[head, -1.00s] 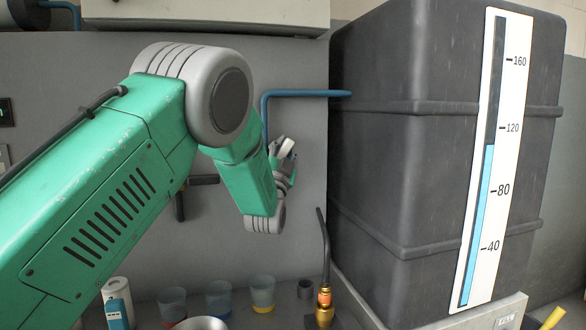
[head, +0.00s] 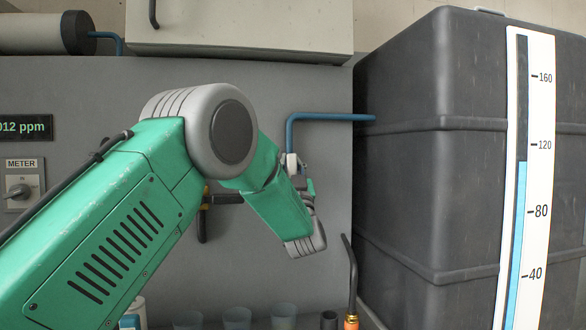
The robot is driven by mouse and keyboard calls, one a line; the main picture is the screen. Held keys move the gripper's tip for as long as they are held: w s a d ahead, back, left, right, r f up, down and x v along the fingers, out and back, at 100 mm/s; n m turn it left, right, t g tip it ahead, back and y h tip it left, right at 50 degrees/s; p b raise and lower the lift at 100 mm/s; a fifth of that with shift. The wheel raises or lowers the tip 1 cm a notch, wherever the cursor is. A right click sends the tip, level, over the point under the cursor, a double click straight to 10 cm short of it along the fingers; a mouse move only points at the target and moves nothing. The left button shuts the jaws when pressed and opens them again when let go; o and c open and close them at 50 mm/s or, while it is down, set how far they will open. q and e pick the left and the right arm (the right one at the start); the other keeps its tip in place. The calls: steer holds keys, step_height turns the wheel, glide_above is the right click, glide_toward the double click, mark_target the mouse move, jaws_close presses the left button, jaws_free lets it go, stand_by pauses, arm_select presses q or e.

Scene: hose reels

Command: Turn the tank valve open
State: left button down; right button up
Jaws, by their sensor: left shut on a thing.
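The dark grey tank (head: 430,170) stands on the right, with a white gauge strip (head: 524,190) whose blue column ends between 80 and 120. A blue pipe (head: 325,117) leaves the tank, runs left and bends down. The tank valve (head: 291,163), a small pale fitting, is at the pipe's lower end. My left gripper (head: 307,188) is just below the pipe end, shut on the valve. My own wrist hides part of the gripper, and the valve's handle angle is hard to tell. My right gripper is out of view.
A meter panel (head: 24,184) with a knob and a display reading 012 ppm (head: 24,127) is on the left wall. A pale cabinet (head: 238,25) hangs above. Cups (head: 237,318) and a torch-like tool (head: 351,285) stand below.

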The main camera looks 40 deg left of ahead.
arm_select(q)
steer(key=shift+d+f, duration=0.1)
steer(key=shift+f, duration=0.35)
steer(key=c, duration=1.4)
jaws_free()
steer(key=shift+o, duration=0.2)
steer(key=shift+s+d+r, duration=0.1)
steer(key=shift+r, duration=0.2)
steer(key=shift+s+d+f, duration=0.1)
steer(key=shift+f, duration=0.1)
steer(key=v, duration=1.1)
steer(key=shift+d+f, duration=0.2)
steer(key=shift+f, duration=0.05)
steer(key=shift+s, duration=0.1)
